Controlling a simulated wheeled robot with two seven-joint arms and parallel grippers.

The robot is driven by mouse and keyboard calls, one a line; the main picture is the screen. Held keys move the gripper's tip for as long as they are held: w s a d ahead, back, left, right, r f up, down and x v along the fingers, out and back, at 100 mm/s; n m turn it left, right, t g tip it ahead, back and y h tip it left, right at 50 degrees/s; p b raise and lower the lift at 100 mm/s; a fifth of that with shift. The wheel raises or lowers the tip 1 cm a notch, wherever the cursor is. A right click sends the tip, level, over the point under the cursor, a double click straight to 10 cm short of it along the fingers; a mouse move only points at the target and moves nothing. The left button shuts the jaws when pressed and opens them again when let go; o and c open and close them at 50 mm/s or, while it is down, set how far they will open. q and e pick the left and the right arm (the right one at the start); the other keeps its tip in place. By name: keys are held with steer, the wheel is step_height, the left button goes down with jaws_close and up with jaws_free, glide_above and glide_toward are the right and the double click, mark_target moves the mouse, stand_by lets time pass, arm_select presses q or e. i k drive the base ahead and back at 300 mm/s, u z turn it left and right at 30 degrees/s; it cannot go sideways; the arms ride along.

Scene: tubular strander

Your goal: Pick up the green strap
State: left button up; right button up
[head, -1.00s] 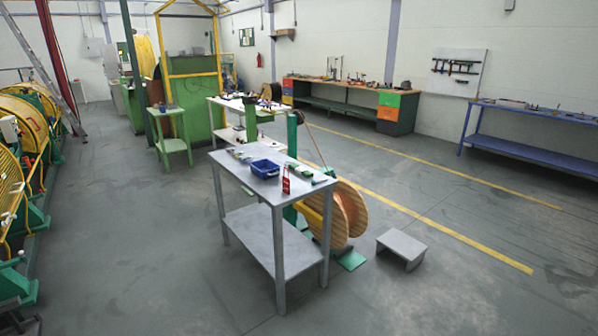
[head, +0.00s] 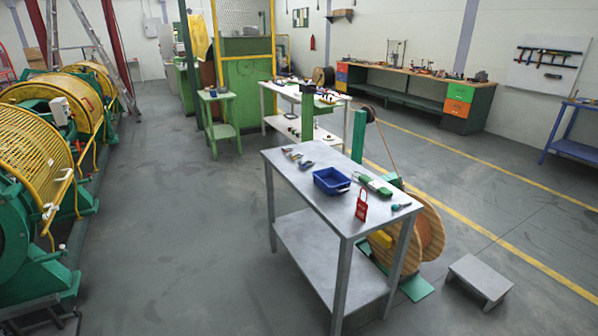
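A long green item (head: 375,185), which looks like the green strap, lies on the top of the grey metal table (head: 315,215). It is at the right back edge, beside a blue bin (head: 331,180). A red tag-like padlock (head: 361,205) stands in front of it. A small teal-handled tool (head: 401,206) lies near the right corner. Neither of my grippers is in view.
A wooden cable reel (head: 430,232) stands behind the table, with a low grey step (head: 480,280) to its right. Yellow-caged green machinery (head: 35,150) lines the left side. The floor (head: 165,235) left of the table is clear.

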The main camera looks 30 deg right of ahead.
mark_target(375, 186)
steer(key=u, duration=0.1)
steer(key=i, duration=1.5)
steer(key=z, duration=0.35)
